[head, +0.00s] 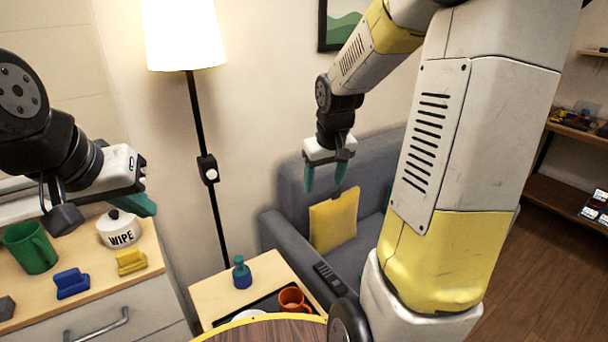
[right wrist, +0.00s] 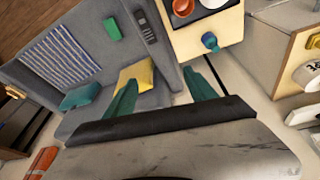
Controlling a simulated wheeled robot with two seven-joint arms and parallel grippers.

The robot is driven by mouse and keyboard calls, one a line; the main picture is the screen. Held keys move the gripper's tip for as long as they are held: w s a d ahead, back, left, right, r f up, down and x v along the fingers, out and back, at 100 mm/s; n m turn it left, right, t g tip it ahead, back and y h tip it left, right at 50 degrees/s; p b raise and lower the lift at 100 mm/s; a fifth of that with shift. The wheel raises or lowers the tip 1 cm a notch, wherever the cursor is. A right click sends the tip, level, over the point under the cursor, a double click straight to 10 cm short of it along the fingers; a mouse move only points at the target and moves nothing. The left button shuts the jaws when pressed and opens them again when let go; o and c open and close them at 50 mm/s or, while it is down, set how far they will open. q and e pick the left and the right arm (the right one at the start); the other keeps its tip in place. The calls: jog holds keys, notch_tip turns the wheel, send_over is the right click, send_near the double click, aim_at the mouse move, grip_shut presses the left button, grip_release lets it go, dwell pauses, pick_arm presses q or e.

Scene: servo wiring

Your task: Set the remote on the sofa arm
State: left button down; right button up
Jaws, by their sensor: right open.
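The dark remote (head: 330,278) lies on the grey sofa arm (head: 284,238), beside the side table. In the right wrist view the remote (right wrist: 145,27) lies lengthwise on the sofa arm (right wrist: 168,66), with nothing holding it. My right gripper (head: 325,176) is open and empty, in the air above the sofa and apart from the remote. Its two green fingers (right wrist: 160,78) are spread in the right wrist view. My left gripper (head: 143,204) is over the cabinet at the left; its fingers overlap, so its opening is unclear.
The side table (head: 215,293) holds a blue-green bottle (head: 241,272), a dark tray and an orange mug (head: 292,300). A floor lamp (head: 200,130) stands behind. The cabinet holds a green mug (head: 30,248) and a WIPE pot (head: 119,230). A yellow cushion (head: 334,219) is on the sofa.

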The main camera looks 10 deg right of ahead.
jog(key=s+a+r+t, duration=0.1)
jog(key=s+a+r, duration=0.1)
jog(key=s, duration=0.3)
jog(key=s+a+r+t+y, duration=0.1)
jog(key=s+a+r, duration=0.1)
jog(key=s+r, duration=0.3)
jog(key=s+a+r+m+y, duration=0.1)
jog(key=s+a+r, duration=0.2)
jog(key=s, duration=0.4)
jog(key=shift+s+r+t, duration=0.25)
jog(key=shift+r+t, duration=0.15)
jog(key=shift+r, duration=0.1)
